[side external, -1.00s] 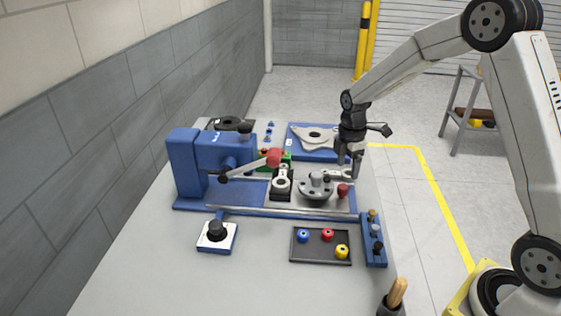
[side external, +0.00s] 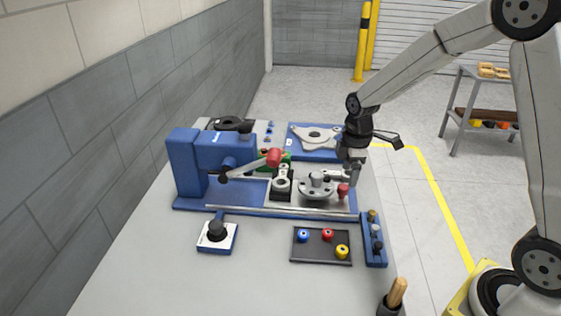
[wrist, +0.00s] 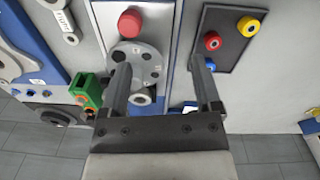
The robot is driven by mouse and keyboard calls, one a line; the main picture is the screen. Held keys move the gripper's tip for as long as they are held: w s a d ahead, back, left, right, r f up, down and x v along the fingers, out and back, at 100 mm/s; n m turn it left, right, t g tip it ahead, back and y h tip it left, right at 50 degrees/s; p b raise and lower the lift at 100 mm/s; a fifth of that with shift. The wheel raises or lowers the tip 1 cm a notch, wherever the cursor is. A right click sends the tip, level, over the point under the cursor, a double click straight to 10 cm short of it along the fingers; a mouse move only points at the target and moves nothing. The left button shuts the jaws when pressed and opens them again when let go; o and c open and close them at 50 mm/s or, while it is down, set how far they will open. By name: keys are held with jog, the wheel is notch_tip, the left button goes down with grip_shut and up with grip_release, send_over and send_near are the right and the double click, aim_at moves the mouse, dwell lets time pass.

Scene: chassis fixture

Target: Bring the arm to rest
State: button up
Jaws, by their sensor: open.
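My gripper (side external: 354,176) hangs at the right end of the blue chassis fixture (side external: 188,203), by the round grey flange (side external: 316,188) and the red knob (side external: 343,190). In the wrist view the two fingers of my gripper (wrist: 160,66) are spread apart. Nothing is held. In the side view the fingers are small and partly overlap, and their height above the fixture is hard to tell.
A blue plate with a grey bracket (side external: 313,134) lies behind the flange. A red-tipped lever (side external: 272,158) sticks out at left. A dark tray (side external: 321,258) holds coloured rollers in front. A cup with a wooden handle (side external: 396,293) stands at the front right edge.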

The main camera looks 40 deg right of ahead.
jog(key=s+a+m+t, duration=0.2)
jog(key=s+a+m, duration=0.5)
jog(key=s+m, duration=0.3)
jog(key=shift+s+m, duration=0.4)
jog(key=shift+s, duration=1)
